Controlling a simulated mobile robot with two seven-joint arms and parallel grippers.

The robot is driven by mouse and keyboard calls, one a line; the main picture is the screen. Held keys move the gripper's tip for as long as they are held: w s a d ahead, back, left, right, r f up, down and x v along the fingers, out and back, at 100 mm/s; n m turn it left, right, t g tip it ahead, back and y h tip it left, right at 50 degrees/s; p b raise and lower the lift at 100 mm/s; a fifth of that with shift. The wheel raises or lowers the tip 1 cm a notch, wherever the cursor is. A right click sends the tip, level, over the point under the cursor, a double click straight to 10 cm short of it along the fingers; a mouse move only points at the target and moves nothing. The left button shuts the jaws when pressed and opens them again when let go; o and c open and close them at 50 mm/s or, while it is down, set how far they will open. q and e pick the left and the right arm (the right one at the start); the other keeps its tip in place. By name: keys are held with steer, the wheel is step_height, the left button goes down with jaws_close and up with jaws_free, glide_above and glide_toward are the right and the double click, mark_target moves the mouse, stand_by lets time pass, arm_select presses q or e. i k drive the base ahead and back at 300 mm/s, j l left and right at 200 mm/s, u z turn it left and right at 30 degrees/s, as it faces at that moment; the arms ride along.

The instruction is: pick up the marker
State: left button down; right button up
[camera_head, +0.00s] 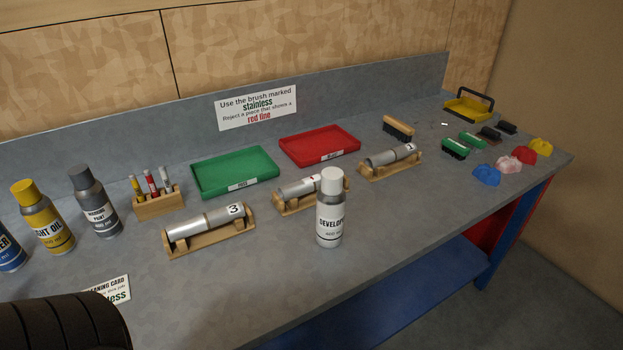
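Several slim markers stand upright in a small wooden holder (160,207) at the left middle of the bench. One is yellowish (137,188), one is red and white (151,184), and one is pale with a red part (165,180). Which of them is the task's marker I cannot tell. Neither of my grippers shows. A dark, rounded, ribbed form fills the bottom left corner; I cannot tell what part it is.
Spray cans, grey (94,203) and yellow (43,218), stand left of the holder. A green tray (236,171) and a red tray (320,146) lie to its right. Metal tubes rest on wooden cradles in front, with a white developer can (329,208) nearby.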

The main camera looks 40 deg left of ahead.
mark_target(147, 173)
steer(key=u, duration=0.45)
steer(key=j+u, duration=0.1)
steer(key=u, duration=1.25)
steer(key=i+u, duration=0.1)
steer(key=u, duration=0.35)
